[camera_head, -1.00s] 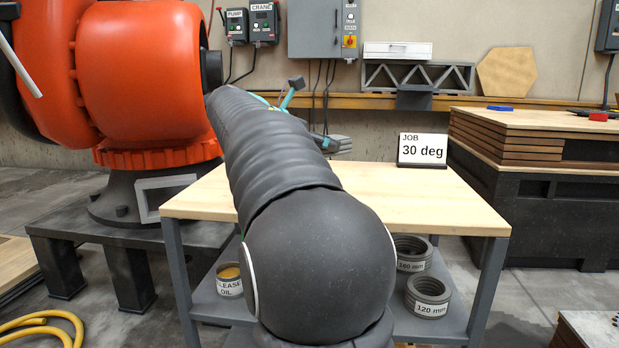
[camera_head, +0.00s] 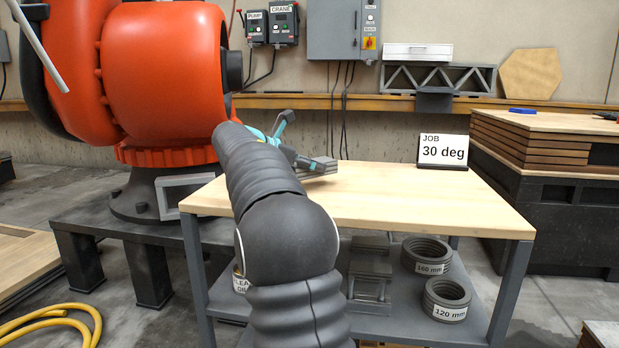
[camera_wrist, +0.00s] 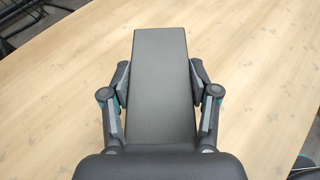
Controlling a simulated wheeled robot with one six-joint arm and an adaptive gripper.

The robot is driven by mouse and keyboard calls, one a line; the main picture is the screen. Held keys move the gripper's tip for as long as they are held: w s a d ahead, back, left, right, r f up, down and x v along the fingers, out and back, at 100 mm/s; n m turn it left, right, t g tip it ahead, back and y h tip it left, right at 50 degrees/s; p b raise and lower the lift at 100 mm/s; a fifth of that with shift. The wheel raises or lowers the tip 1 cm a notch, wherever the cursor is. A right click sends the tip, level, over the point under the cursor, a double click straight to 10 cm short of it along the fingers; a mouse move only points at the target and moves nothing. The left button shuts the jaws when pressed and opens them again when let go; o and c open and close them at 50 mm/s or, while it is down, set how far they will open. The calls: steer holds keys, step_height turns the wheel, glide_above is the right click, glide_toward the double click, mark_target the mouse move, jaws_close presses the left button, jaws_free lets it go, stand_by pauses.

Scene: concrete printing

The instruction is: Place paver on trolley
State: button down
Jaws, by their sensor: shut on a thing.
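The paver, a dark grey flat slab (camera_wrist: 161,50), is held between both fingers of my gripper (camera_wrist: 159,78) in the wrist view, one finger pressed to each long side. In the head view my gripper (camera_head: 306,158) is over the back of a wood-topped table (camera_head: 400,200) with grey legs and a lower shelf. A grey layered-looking edge (camera_head: 322,168) shows at its tip, seemingly the paver. I cannot tell whether it touches the tabletop. This table may be the trolley; no other thing is clearly one. My arm hides part of the table.
A "JOB 30 deg" sign (camera_head: 442,152) stands at the table's back right. The lower shelf holds a 160 mm ring stack (camera_head: 426,255), a 120 mm ring stack (camera_head: 447,299) and a grey frame-like item (camera_head: 370,270). An orange robot (camera_head: 160,75) stands left. The tabletop's right is clear.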

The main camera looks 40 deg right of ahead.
mark_target(310, 175)
steer(key=shift+f+b, duration=0.3)
steer(key=shift+f, duration=1.1)
steer(key=shift+f, duration=0.15)
steer(key=shift+c, duration=1.4)
jaws_free()
steer(key=shift+a+r, duration=0.3)
steer(key=shift+a, duration=0.15)
steer(key=p+v, duration=0.1)
steer(key=v, duration=1)
steer(key=shift+p, duration=0.35)
